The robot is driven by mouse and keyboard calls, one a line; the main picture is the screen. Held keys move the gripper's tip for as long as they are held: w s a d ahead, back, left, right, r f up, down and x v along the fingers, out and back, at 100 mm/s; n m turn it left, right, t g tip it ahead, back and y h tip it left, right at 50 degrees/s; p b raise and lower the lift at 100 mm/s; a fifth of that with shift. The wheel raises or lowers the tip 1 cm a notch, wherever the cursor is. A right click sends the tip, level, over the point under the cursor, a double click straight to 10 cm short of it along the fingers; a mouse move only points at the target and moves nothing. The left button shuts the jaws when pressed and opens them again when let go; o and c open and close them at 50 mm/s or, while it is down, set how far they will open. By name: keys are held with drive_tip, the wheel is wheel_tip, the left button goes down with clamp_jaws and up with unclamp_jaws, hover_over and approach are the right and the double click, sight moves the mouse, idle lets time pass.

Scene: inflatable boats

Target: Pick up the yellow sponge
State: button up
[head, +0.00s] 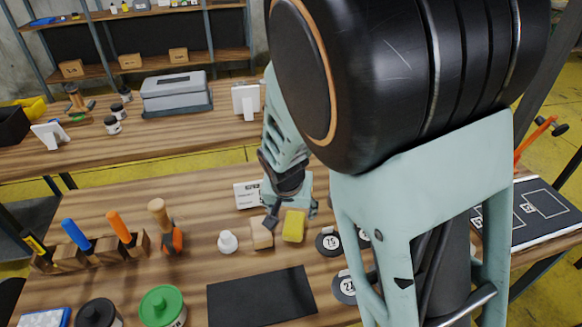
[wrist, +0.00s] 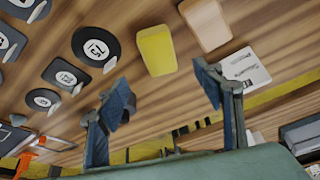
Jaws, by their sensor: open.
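The yellow sponge (head: 294,226) lies on the near wooden table, just right of a pale wooden block (head: 261,233) in the head view. In the wrist view the sponge (wrist: 157,50) is at the top middle, with the block (wrist: 206,24) close beside it on the right. My gripper (head: 292,214) is above the table by the sponge and block, partly hidden by my arm. In the wrist view my gripper (wrist: 165,95) has its two fingers wide apart with nothing between them. The sponge is beyond the fingertips, and the gap's exact size cannot be told.
Black numbered discs (wrist: 97,48) lie beside the sponge. A white card (head: 248,195) stands behind the block, and a white bottle (head: 228,242) is to its left. A black mat (head: 262,298) lies in front. Tools stand in wooden holders (head: 108,250) at left.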

sight(294, 223)
drive_tip(key=x, duration=1)
drive_tip(key=shift+w+d+f, duration=0.15)
drive_tip(key=shift+w+f, duration=0.05)
drive_tip(key=shift+f, duration=0.05)
drive_tip(key=shift+f+b, duration=0.25)
drive_tip(key=shift+b, duration=0.2)
idle(0.5)
drive_tip(key=c, duration=1)
